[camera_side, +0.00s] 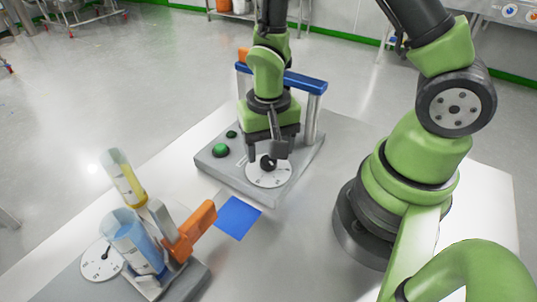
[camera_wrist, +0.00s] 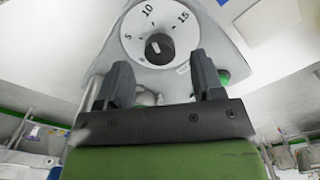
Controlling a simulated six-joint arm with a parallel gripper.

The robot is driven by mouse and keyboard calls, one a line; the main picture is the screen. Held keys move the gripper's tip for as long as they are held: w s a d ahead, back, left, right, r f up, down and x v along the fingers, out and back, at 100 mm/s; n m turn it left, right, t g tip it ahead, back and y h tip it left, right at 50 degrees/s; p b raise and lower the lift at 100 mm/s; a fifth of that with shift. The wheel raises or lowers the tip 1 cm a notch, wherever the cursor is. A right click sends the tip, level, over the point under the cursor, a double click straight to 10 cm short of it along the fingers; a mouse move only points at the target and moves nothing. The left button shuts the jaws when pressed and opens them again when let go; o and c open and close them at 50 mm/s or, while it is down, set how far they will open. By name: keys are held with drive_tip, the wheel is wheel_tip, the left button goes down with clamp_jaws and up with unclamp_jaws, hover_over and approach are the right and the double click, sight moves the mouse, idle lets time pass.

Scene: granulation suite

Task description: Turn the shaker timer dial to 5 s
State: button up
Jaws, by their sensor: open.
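The shaker timer dial is a white round face (camera_side: 268,177) with a black knob (camera_side: 268,162), at the front of the grey shaker base (camera_side: 215,168). In the wrist view the dial face (camera_wrist: 133,22) shows the numbers 5, 10 and 15. The knob (camera_wrist: 160,48) there has a small white mark, but I cannot tell exactly which value it points to. My gripper (camera_side: 267,152) points down over the dial. In the wrist view my gripper (camera_wrist: 160,68) is open, its two dark fingers apart, with the knob beyond the gap between them. Contact with the knob is not visible.
A green button (camera_side: 221,150) sits left of the dial. Posts and a blue crossbar (camera_side: 304,82) stand behind my gripper. A blue square (camera_side: 237,217) lies between.

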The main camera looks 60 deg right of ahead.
sight(268, 164)
drive_tip(key=shift+f, duration=1.4)
drive_tip(key=c, duration=0.9)
drive_tip(key=n, duration=0.5)
drive_tip(key=shift+n, duration=0.4)
drive_tip(key=n, duration=0.5)
drive_tip(key=shift+r+n, duration=0.1)
drive_tip(key=shift+n, duration=0.3)
